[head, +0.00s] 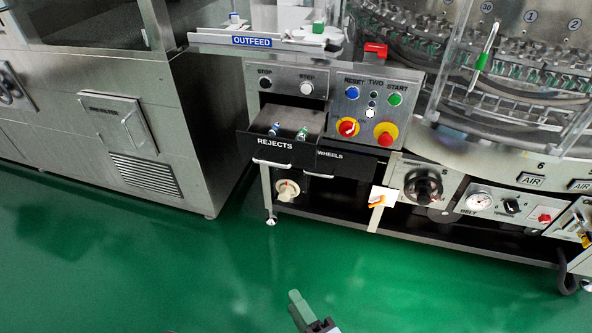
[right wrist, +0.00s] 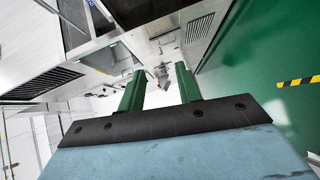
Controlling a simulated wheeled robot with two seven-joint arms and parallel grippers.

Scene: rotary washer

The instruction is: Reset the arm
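My right gripper (head: 297,300) shows at the bottom edge of the head view, over the green floor and well short of the machine. In the right wrist view its two green fingers (right wrist: 160,72) stand apart with nothing between them, so it is open and empty. My left gripper is not in view. The rotary washer's control panel (head: 362,90) has a blue RESET button (head: 352,93), a green START button (head: 395,99) and red-and-yellow knobs.
The REJECTS drawer (head: 285,147) stands out with a few small vials in it. The OUTFEED shelf (head: 265,42) is above it. A steel cabinet (head: 125,110) is at left. The green floor (head: 150,270) in front is clear. A yellow-black stripe (right wrist: 299,81) lies right in the wrist view.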

